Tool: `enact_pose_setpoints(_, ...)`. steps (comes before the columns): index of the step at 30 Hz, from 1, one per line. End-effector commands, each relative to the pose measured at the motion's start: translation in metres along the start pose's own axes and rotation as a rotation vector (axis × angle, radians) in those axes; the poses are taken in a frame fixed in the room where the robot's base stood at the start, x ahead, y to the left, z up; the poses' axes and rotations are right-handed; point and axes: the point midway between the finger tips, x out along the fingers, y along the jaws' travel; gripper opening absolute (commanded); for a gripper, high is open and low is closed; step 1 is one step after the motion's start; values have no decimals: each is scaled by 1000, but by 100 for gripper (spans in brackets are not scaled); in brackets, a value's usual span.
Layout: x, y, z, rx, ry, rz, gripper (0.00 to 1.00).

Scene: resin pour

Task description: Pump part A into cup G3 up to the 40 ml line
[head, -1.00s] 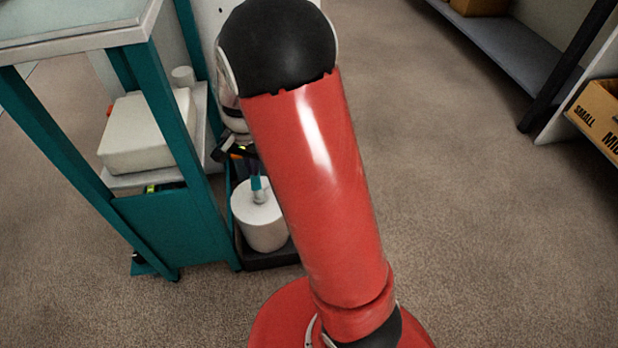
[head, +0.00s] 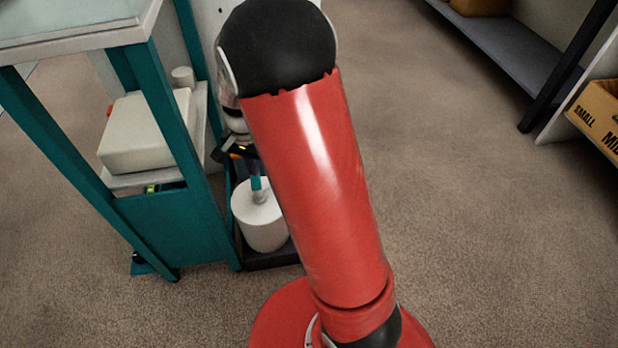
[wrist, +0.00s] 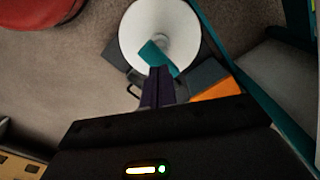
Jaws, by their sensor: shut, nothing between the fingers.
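A white round container (head: 262,226) with a teal pump head (head: 257,185) stands low in a dark tray beside the teal cart. I cannot read a label on it. In the wrist view the white container (wrist: 185,28) is seen from above, with the teal pump head (wrist: 156,55) over its lid. My gripper (wrist: 160,72) is shut and empty, its dark fingertips right at the pump head's near edge; I cannot tell whether they touch it. In the head view the gripper is largely hidden behind my red arm. I do not see cup G3 in either view.
The teal cart frame (head: 172,130) stands close on the left, with a white box (head: 148,130) on its shelf. The dark tray (head: 275,260) holds the container. A grey shelf (head: 505,50) and a yellow box (head: 600,112) are at the right. The carpet between is clear.

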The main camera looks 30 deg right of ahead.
Motion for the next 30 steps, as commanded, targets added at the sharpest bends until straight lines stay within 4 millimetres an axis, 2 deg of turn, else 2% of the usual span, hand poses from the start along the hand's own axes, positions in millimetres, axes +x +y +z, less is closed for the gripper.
enact_pose_setpoints(5, 0, 0, 0, 0, 0, 0, 0)
enact_pose_setpoints(13, 13, 0, 0, 0, 0, 0, 0)
enact_pose_setpoints(23, 13, 0, 0, 0, 0, 0, 0)
enact_pose_setpoints(30, 25, 0, 0, 0, -1, 1, 0)
